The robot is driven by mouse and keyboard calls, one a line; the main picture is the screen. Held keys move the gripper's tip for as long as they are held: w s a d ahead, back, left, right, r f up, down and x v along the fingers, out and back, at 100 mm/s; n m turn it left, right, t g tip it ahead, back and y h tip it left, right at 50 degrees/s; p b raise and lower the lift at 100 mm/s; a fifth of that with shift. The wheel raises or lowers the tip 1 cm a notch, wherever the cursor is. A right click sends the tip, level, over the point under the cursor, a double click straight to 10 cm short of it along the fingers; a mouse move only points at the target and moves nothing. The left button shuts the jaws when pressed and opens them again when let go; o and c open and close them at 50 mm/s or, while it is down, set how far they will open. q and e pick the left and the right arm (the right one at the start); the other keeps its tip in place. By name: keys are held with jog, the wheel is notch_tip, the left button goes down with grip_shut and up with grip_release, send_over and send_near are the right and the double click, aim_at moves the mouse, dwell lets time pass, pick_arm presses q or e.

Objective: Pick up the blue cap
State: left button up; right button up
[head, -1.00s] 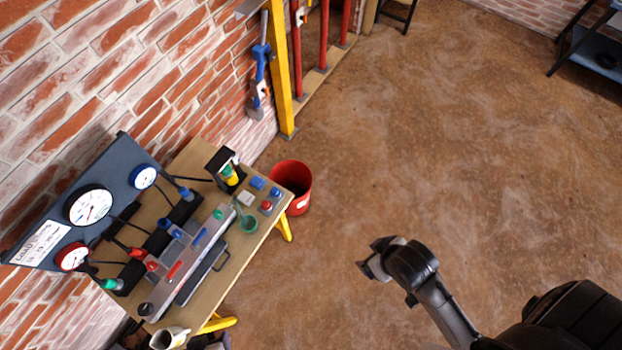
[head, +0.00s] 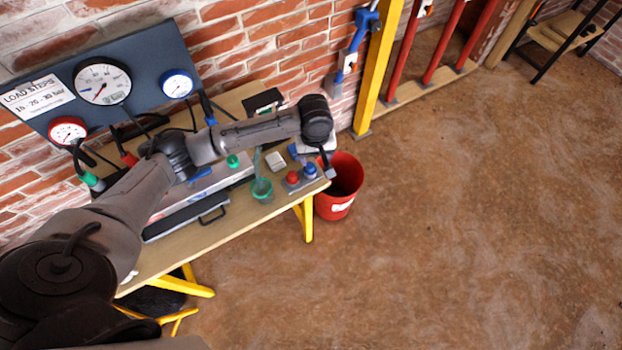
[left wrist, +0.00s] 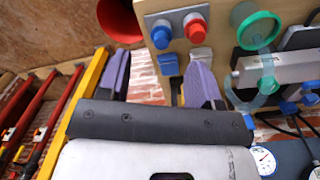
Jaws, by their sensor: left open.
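The blue cap (head: 310,170) sits upright beside a red cap (head: 292,176) on a small grey block at the right end of the bench. In the left wrist view the blue cap (left wrist: 161,37) stands on the grey block (left wrist: 178,24), left of the red cap. My left gripper (head: 323,157) is above that bench end, mostly hidden by its own wrist in the head view. Its two purple fingers (left wrist: 163,66) are spread apart with nothing held between them. The blue cap shows beyond the fingertips, apart from them. My right gripper is not in view.
A flat blue piece (left wrist: 168,63) and a white piece (left wrist: 200,57) lie close to the block. A red bucket (head: 338,205) is beside the bench (head: 215,238). A yellow post (head: 378,65) rises behind.

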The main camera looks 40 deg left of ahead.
aim_at(310, 165)
pick_arm(q)
jog(key=a+f+n+b, duration=0.1)
jog(key=f, duration=0.1)
jog(key=w+a+f+n+b, duration=0.1)
jog(key=a+f, duration=0.1)
jog(key=f, duration=0.1)
jog(key=w+a+f+b, duration=0.1)
jog(key=f+b, duration=0.1)
jog(key=f, duration=0.1)
jog(key=shift+w+a+f+n, duration=0.15)
jog(key=shift+a+f+n, duration=0.1)
jog(key=shift+n, duration=0.15)
jog(key=shift+w+d+f+b, duration=0.15)
jog(key=shift+f+b, duration=0.65)
jog(key=shift+f, duration=1.8)
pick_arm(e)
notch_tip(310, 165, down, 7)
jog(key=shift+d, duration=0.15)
pick_arm(q)
jog(key=shift+c, duration=1.4)
jog(key=c, duration=0.7)
